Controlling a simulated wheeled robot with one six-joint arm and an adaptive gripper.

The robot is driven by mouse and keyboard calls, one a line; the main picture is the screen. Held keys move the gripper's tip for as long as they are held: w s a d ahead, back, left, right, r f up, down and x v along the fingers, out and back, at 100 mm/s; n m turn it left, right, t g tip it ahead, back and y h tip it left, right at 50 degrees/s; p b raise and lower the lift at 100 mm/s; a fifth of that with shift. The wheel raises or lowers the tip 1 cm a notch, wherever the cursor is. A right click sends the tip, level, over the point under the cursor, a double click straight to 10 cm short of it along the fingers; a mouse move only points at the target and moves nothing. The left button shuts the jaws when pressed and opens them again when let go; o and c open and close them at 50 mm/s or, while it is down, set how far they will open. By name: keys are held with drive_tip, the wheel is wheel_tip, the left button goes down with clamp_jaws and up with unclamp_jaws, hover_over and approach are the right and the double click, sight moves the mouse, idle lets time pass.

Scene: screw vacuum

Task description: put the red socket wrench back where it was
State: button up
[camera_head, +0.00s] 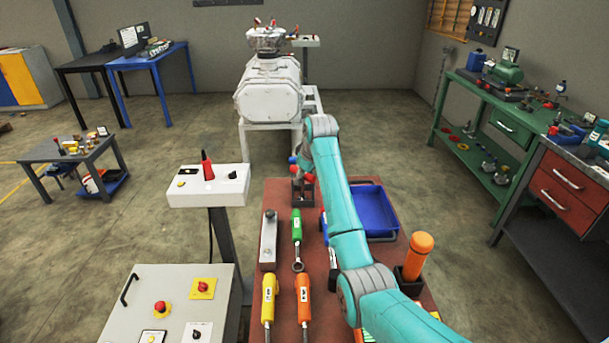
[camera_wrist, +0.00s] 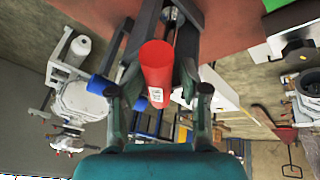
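The red handle of the socket wrench (camera_wrist: 157,72), with a small white label, shows between the two fingers of my gripper (camera_wrist: 158,91) in the wrist view. The fingers lie on either side of it, and whether they touch it is not clear. In the head view my gripper (camera_head: 303,168) is at the far end of the red-brown tool table (camera_head: 283,196), above a dark holder (camera_head: 302,195). My own arm and gripper hide most of the wrench there. Its socket end is not clearly seen.
A green wrench (camera_head: 297,226), a yellow wrench (camera_head: 269,300) and an orange wrench (camera_head: 303,298) lie on the table. A blue tray (camera_head: 374,210) and an upright orange cylinder (camera_head: 417,255) are to the right. A control box (camera_head: 208,187) stands left; a white vacuum machine (camera_head: 268,92) stands beyond.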

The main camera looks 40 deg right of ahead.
drive_tip(key=shift+d, duration=0.15)
drive_tip(key=shift+r, duration=0.2)
drive_tip(key=v, duration=1.2)
drive_tip(key=shift+r, duration=0.3)
drive_tip(key=shift+s, duration=0.1)
